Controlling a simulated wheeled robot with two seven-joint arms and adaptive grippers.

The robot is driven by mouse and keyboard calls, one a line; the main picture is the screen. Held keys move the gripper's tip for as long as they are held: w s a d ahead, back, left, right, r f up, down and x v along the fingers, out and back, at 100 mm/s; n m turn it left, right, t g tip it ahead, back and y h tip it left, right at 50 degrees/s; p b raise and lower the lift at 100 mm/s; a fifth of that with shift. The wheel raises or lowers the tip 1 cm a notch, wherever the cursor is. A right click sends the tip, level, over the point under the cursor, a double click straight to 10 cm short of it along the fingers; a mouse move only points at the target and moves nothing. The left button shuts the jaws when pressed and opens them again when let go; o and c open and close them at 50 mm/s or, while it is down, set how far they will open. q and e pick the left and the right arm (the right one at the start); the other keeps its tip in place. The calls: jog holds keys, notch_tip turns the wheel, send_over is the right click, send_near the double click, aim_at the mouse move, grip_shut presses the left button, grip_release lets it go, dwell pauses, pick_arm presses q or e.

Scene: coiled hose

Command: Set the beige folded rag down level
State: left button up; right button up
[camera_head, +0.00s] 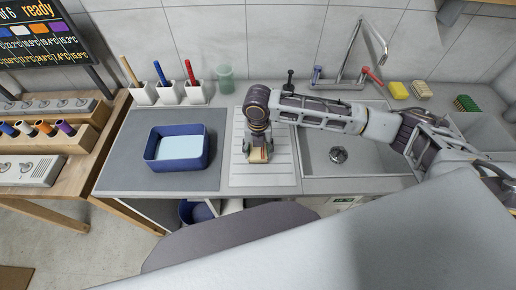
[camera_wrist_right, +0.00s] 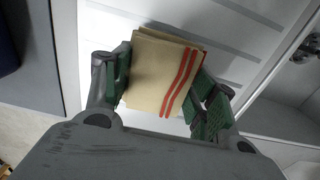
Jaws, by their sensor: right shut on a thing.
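The beige folded rag (camera_head: 258,156) has red stripes along one side, seen in the right wrist view (camera_wrist_right: 160,72). My right gripper (camera_head: 257,151) points down over the ribbed white drainboard (camera_head: 283,172), left of the sink. Its green-padded fingers (camera_wrist_right: 163,90) are shut on the rag, one on each side of it. The rag's folded layers look slightly offset from each other. I cannot tell whether its underside touches the drainboard. My left gripper is not in view.
A blue basin (camera_head: 155,163) with light blue contents stands on the grey counter left of the drainboard. White holders with brushes (camera_head: 168,95) and a green cup (camera_head: 225,80) stand behind. The sink (camera_head: 370,165) and faucet (camera_head: 377,45) lie right. The drainboard's front part is bare.

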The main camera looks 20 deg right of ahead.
jog(key=shift+f, duration=0.4)
jog(key=o, duration=1)
jog(key=shift+r, duration=0.1)
notch_tip(320, 180, up, 12)
dwell(0.5)
